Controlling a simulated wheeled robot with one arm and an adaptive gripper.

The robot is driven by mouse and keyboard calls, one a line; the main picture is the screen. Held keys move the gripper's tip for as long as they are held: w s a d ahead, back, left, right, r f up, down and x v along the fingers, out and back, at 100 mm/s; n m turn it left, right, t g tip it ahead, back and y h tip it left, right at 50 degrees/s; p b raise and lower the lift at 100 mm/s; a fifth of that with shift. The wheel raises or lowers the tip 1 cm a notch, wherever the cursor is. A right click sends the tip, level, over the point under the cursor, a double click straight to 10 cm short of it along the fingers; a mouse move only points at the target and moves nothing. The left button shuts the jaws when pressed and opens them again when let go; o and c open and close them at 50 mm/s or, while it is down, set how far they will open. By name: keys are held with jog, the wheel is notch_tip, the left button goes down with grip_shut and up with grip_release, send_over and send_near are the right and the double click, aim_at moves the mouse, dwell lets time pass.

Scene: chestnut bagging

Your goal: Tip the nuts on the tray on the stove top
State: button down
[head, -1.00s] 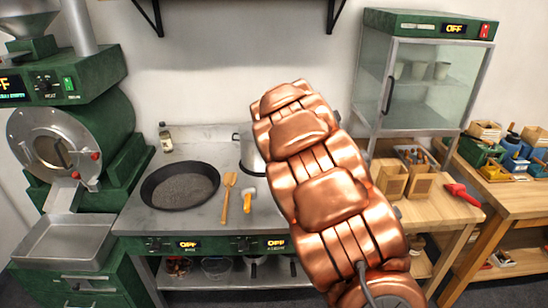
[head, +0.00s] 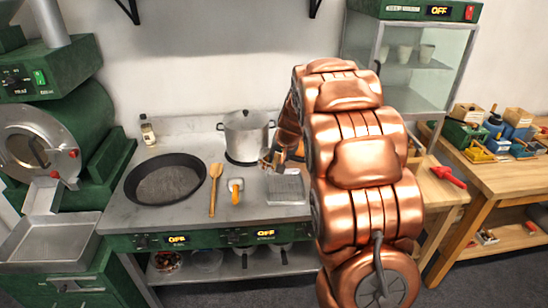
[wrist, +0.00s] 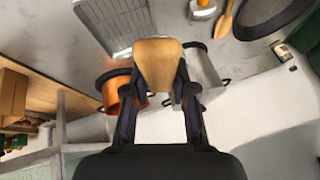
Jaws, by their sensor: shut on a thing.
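A grey ribbed tray (head: 287,188) lies on the steel stove top (head: 190,225), right of the spatula; I make out no nuts on it. In the wrist view the tray (wrist: 108,20) is at the top left. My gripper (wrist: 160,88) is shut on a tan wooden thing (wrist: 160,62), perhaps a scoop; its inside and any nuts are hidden. In the head view my gripper (head: 275,160) is small and partly blurred, just above the tray's back edge, in front of the steel pot.
A steel pot (head: 246,135) and a copper pot (wrist: 117,92) stand behind the tray. A dark pan (head: 165,180), wooden spatula (head: 215,188) and orange-topped brush-like tool (head: 236,190) lie to the left. A glass cabinet (head: 420,80) stands at the right.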

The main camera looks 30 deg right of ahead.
jog(key=s+d+f+m+t+y+b, duration=0.4)
jog(key=d+f+t+y+b, duration=0.5)
jog(key=b, duration=0.8)
notch_tip(320, 180, down, 2)
jog(key=shift+s+d+m+t+y, duration=0.35)
jog(key=shift+s+t+y, duration=0.4)
jog(key=shift+s, duration=0.3)
dwell(1.0)
jog(key=shift+s+d+f+m+t+y+b, duration=0.1)
jog(key=shift+f+m+t+y+b, duration=0.25)
jog(key=shift+b, duration=1.05)
jog(key=shift+s+d+f+m+t+y+b, duration=0.1)
jog(key=shift+f+m+t+y+b, duration=0.2)
jog(key=shift+b, duration=1.05)
jog(key=shift+s+d+f+m+t+b, duration=0.15)
jog(key=shift+f+m+t+b, duration=0.85)
jog(key=shift+b, duration=2.25)
jog(key=shift+r, duration=0.1)
